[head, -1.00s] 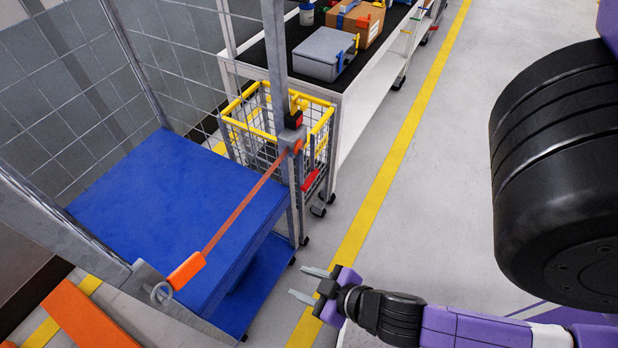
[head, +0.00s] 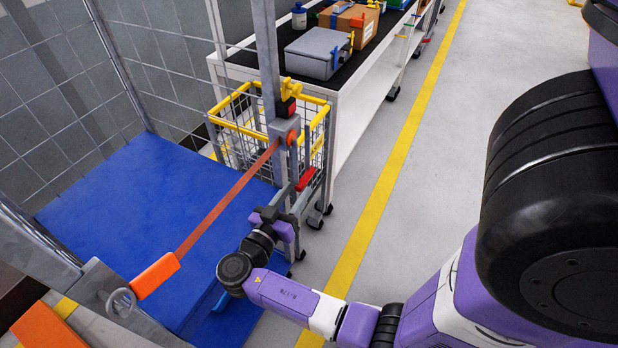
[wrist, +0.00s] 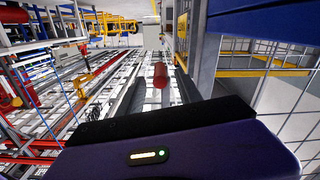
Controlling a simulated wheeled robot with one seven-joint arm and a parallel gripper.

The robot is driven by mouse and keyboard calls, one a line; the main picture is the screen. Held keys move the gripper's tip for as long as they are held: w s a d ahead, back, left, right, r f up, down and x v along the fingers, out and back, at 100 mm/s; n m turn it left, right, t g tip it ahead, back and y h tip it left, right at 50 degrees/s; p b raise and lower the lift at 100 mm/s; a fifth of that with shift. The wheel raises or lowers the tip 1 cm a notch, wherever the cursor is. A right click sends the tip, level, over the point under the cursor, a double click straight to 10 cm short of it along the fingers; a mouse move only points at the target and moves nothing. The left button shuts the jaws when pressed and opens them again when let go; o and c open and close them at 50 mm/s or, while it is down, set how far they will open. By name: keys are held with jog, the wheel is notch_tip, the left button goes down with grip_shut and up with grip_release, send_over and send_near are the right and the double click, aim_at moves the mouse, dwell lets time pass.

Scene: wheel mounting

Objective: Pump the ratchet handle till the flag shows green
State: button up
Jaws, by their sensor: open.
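The ratchet (head: 284,131) is a grey housing with a round orange-red knob, fixed to an upright post. An orange-red strap (head: 225,200) runs from it down to an orange end piece. The red handle grip (head: 306,179) sticks out below the ratchet; it also shows in the wrist view (wrist: 160,75), ahead of my gripper and near the middle. A small red patch (head: 288,107), perhaps the flag, shows above the housing; I see no green there. My gripper (head: 293,194) is open and empty, just below and left of the grip, apparently short of it.
A blue block (head: 110,200) fills the caged cart at left. A wire basket with a yellow rim (head: 235,125) stands behind the post. A white bench (head: 345,125) with a grey case (head: 318,52) lies beyond.

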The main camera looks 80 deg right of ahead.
aim_at(309, 170)
jog(key=shift+d+r, duration=0.15)
jog(key=shift+r, duration=0.05)
jog(key=shift+s+d, duration=0.1)
jog(key=shift+d, duration=0.25)
jog(key=p+x, duration=0.1)
jog(key=x, duration=0.5)
jog(key=shift+s+d, duration=0.15)
jog(key=shift+d, duration=0.25)
grip_shut()
jog(key=shift+r, duration=0.1)
dwell(0.6)
